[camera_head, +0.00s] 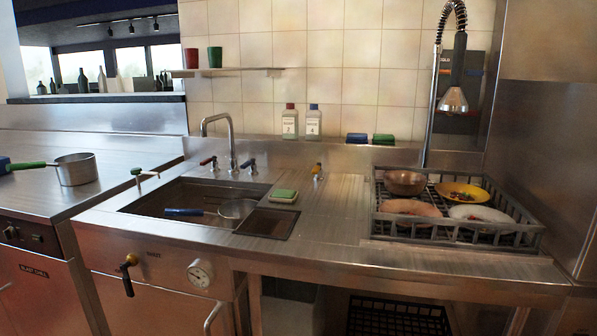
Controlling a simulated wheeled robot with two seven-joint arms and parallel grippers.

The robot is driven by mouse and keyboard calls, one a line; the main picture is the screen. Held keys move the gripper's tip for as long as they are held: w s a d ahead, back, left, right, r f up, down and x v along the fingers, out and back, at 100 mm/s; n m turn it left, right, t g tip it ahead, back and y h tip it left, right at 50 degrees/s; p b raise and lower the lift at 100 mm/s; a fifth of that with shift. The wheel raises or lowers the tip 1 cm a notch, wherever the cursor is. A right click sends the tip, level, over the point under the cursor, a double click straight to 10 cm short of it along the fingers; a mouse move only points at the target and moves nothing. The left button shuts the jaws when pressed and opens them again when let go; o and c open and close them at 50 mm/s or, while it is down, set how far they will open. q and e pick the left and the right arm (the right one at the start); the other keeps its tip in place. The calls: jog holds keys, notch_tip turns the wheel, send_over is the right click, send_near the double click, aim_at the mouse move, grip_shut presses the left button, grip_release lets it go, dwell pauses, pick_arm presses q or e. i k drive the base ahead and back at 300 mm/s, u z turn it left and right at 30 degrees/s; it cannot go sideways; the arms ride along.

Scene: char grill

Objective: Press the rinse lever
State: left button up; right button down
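A black lever (128,284) with a yellow hub hangs down on the front panel under the sink, left of a round dial (199,274). A small label beside it is too small to read surely. I cannot tell for certain which of the two is the rinse lever. A spray head (453,100) hangs from a coiled hose over the rack at the right. Neither of my grippers is in view.
A dark dish rack (386,232) at the right holds a copper-coloured bowl and several dishes. A strainer (237,209) lies in the sink. A sponge (284,196) sits beside it. A pot (76,169) stands on the left counter. The counter between sink and rack is mostly clear.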

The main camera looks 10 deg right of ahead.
aim_at(317, 167)
jog(key=z, duration=0.6)
jog(key=k, duration=1.35)
jog(key=z, duration=0.8)
jog(key=i, duration=1)
jog(key=u, duration=0.4)
jog(key=i, duration=1.1)
jog(key=u, duration=1.45)
jog(key=i, duration=0.4)
jog(key=u, duration=0.45)
